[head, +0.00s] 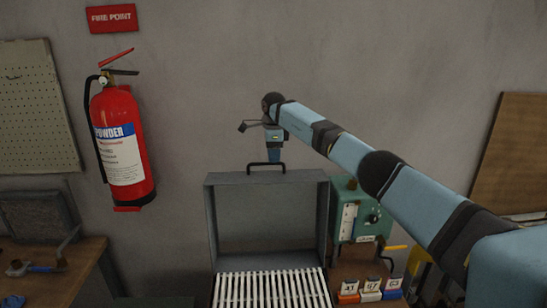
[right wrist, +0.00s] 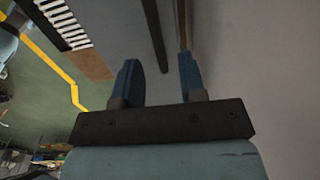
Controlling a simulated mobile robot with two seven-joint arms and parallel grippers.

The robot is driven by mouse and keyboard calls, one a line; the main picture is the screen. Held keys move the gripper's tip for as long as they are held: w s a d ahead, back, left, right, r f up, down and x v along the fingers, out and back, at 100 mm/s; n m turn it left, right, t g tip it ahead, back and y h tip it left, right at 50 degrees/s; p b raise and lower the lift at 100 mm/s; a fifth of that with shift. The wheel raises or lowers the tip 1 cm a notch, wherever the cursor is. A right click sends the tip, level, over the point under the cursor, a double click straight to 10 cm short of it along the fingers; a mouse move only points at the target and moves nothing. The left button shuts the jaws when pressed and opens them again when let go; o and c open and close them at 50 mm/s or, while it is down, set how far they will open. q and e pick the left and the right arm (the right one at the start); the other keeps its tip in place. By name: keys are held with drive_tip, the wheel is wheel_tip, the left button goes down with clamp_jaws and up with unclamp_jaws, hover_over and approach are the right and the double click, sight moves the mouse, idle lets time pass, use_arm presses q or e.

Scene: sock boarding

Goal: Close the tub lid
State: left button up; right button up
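The grey tub lid (head: 268,215) stands open and upright behind the white slatted top (head: 270,288) of the tub. A black handle (head: 266,164) is on the lid's upper edge. My right gripper (head: 275,160) points down at this handle from above. In the right wrist view my right gripper (right wrist: 160,80) is open, its two blue fingers apart. A dark bar (right wrist: 155,38), which looks like the handle, lies between and beyond the fingertips; I cannot tell whether they touch it. Part of the white slats (right wrist: 62,22) shows there too. My left gripper is not in view.
A green box with a dial (head: 358,212) stands right of the lid, with small numbered blocks (head: 370,290) in front. A red fire extinguisher (head: 122,140) hangs on the wall at left. A wooden bench (head: 60,285) is at lower left. The wall is close behind the lid.

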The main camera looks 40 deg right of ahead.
drive_tip(key=shift+f, duration=1.15)
clamp_jaws()
